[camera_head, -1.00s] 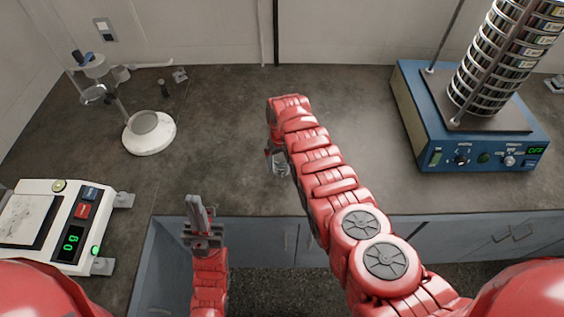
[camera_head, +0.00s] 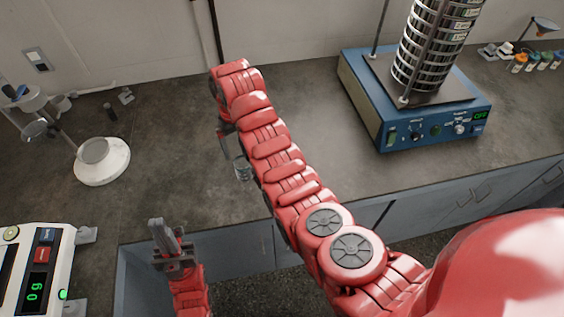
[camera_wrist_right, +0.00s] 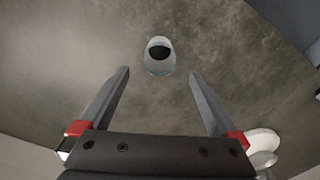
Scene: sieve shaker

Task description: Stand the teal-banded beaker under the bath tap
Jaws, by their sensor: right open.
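A small clear glass beaker (camera_head: 242,170) stands on the dark counter near its front edge, partly beside my right arm. In the right wrist view the beaker (camera_wrist_right: 158,58) lies just beyond the fingertips, centred between them and not gripped. A teal band cannot be made out. My right gripper (camera_wrist_right: 159,74) is open and empty; in the head view it is partly hidden by my arm. My left gripper (camera_head: 165,235) is low, in front of the counter edge, away from the beaker; its finger gap is unclear. I cannot identify a bath tap.
A blue sieve shaker (camera_head: 365,95) with a sieve stack stands at the back right. A white round stand (camera_head: 105,170) is at the left, and a balance (camera_head: 58,270) at the front left. Small capped bottles (camera_head: 535,62) sit far right.

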